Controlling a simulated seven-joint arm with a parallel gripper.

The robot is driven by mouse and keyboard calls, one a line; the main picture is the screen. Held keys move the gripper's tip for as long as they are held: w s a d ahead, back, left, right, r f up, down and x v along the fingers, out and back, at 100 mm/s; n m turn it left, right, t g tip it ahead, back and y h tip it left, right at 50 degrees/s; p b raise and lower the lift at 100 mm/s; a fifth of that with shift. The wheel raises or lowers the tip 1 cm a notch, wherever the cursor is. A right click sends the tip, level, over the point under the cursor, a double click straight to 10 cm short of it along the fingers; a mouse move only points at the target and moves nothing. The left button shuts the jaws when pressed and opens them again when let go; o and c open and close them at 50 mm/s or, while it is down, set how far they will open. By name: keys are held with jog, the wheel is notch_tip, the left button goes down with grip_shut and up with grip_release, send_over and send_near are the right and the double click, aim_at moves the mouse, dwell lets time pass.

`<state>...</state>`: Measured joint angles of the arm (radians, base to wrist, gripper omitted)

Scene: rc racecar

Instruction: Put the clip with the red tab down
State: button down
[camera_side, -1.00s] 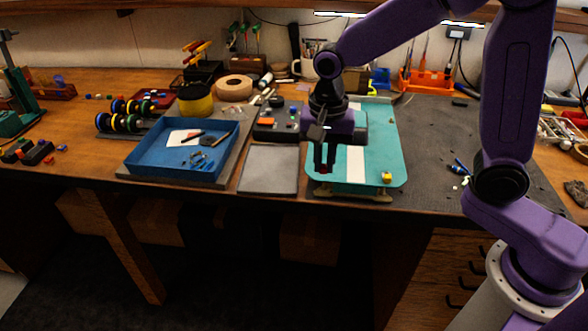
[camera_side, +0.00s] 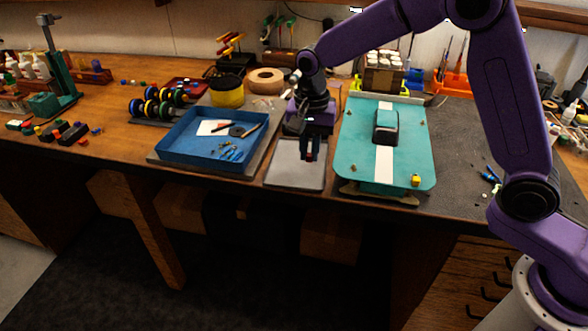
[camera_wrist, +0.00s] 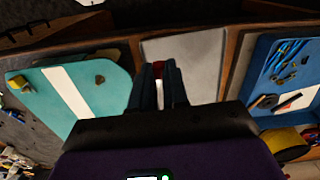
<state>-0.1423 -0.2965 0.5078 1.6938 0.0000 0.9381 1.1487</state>
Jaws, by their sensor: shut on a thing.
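My gripper (camera_side: 309,152) is over the grey flat pad (camera_side: 284,174), between the blue tray and the teal car body. In the wrist view my gripper (camera_wrist: 159,84) has its two dark fingers close together, with a small red piece (camera_wrist: 158,67) between their tips. The grey pad (camera_wrist: 190,58) lies bare beyond the fingertips in the wrist view. Whether the held piece touches the pad cannot be told.
A blue tray (camera_side: 168,156) with small clips and tools stands left of the pad. The teal car body (camera_side: 357,145) with a white stripe stands right, a yellow clip (camera_side: 416,180) at its near corner. The bench's front edge is close to the pad.

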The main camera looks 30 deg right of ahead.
send_over(294, 181)
notch_tip(294, 181, down, 5)
jog(key=shift+f, duration=1.7)
jog(key=shift+f, duration=0.1)
jog(key=c, duration=1.1)
grip_release()
notch_tip(294, 181, up, 12)
jog(key=shift+r, duration=0.1)
